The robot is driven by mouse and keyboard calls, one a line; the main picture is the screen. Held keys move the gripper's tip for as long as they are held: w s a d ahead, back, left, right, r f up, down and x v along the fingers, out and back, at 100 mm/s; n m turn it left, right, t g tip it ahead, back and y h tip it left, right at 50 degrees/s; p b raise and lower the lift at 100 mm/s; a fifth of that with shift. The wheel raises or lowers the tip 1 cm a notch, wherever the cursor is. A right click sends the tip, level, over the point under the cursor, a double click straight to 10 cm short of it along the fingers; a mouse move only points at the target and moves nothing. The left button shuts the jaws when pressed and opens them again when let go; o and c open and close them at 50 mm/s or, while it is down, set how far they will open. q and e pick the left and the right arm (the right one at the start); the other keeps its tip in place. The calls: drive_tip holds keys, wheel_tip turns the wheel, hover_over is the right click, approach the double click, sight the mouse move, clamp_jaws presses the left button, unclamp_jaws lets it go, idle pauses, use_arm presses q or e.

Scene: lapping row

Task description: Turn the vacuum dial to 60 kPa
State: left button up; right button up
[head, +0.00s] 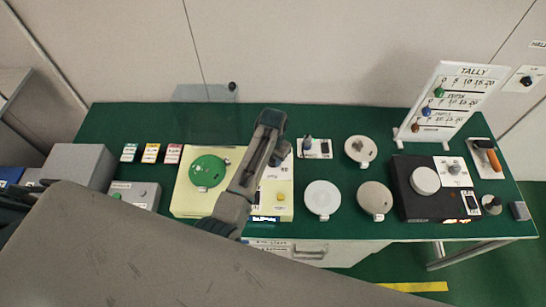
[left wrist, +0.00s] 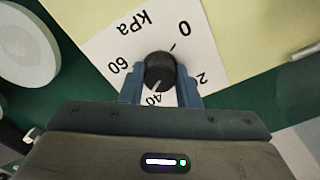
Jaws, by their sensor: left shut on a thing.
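The vacuum dial is a black knob (left wrist: 160,72) on a white plate (left wrist: 108,45) marked kPa, 0, 40 and 60, with a partly hidden number starting with 2. The plate reads upside down in the left wrist view. The knob's white line points down towards 40. My left gripper (left wrist: 160,82) is shut on the knob, one blue finger on each side. In the head view my left gripper (head: 279,152) reaches the upper right part of the cream machine (head: 190,206) and hides the knob. My right gripper is not in view.
A green disc (head: 208,171) is on the cream machine. Right of it stand a small white plate with a knob (head: 315,149), a white disc (head: 322,198), grey discs and a black machine (head: 415,205). A tally board (head: 455,95) stands at the back right. Some green tabletop is bare behind.

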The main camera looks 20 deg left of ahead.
use_arm(q)
drive_tip(key=m, duration=0.5)
drive_tip(key=shift+r+m, duration=0.1)
drive_tip(key=shift+m, duration=0.2)
drive_tip(key=m, duration=0.4)
drive_tip(key=shift+m, duration=1.1)
drive_tip(key=o, duration=1)
drive_tip(key=shift+c, duration=0.2)
drive_tip(key=shift+r, duration=0.1)
